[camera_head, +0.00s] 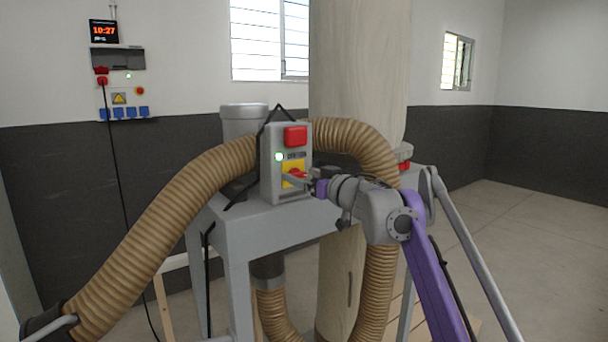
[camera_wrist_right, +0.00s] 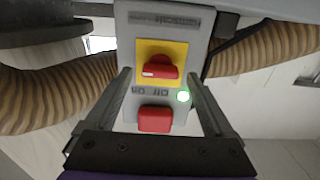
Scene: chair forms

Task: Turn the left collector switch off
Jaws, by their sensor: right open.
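The collector switch box (camera_head: 270,185) is a grey upright box on the grey machine frame. It carries a red rotary knob (camera_head: 298,173) on a yellow plate (camera_head: 288,165), a red button (camera_head: 296,136) above it and a lit green lamp (camera_head: 279,156). The right wrist view shows the box upside down, with the knob (camera_wrist_right: 158,69) lying crosswise, a white mark at its left end. My right gripper (camera_head: 295,179) is in front of the knob, its open fingers (camera_wrist_right: 160,78) on either side. I cannot tell whether they touch it. My left gripper is not in view.
Ribbed tan hoses (camera_head: 165,225) curve around both sides of the box. A large pale filter bag (camera_head: 360,60) stands behind. A wall panel (camera_head: 118,60) with a red clock display and blue sockets is at the far left. Open floor (camera_head: 540,240) lies to the right.

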